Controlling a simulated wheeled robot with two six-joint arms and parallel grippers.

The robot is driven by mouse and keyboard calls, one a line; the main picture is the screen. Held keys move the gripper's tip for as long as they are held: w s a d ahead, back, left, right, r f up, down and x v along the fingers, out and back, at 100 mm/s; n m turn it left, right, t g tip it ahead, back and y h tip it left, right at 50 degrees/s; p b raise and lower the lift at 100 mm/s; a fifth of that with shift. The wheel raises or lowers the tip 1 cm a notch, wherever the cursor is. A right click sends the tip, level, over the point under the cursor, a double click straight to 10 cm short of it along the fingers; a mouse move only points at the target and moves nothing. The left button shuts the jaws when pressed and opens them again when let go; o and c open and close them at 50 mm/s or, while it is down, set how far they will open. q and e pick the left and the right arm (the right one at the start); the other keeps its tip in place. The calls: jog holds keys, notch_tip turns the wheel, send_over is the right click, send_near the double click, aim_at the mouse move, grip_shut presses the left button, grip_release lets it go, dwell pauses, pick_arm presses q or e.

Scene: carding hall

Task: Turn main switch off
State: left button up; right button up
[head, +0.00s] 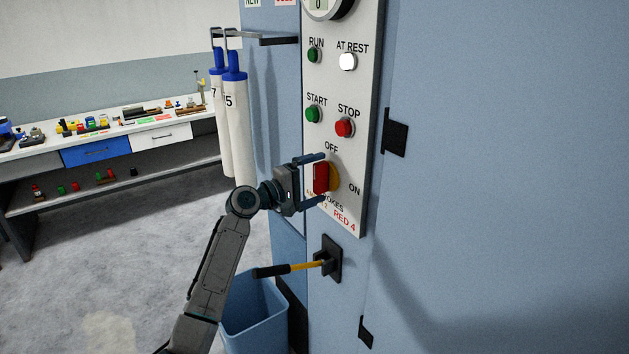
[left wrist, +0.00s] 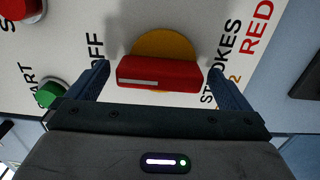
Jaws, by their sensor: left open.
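The main switch is a red handle (head: 321,178) on a yellow disc (head: 335,177), set low on the white control panel between the OFF and ON labels. The handle stands upright along the panel, and in the left wrist view the white mark on the red handle (left wrist: 160,75) is on the side of the OFF label (left wrist: 97,46). My left gripper (head: 323,179) is open. One finger is above the handle and one below it, with a gap at each end in the left wrist view. My right gripper is not in view.
The green START button (head: 312,114) and red STOP button (head: 344,127) are just above. The AT REST lamp (head: 348,61) is white and bright; the RUN lamp (head: 313,55) is dark green. A yellow-and-black lever (head: 295,268) and a blue bin (head: 252,312) are below.

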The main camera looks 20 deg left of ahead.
pick_arm(q)
jog(key=shift+s+a, duration=0.1)
jog(key=shift+s+a+f+b, duration=0.15)
jog(key=shift+s+a+b, duration=0.05)
jog(key=shift+s+b, duration=0.1)
jog(key=b+v, duration=0.4)
jog(key=v, duration=0.5)
jog(key=shift+s+a, duration=0.3)
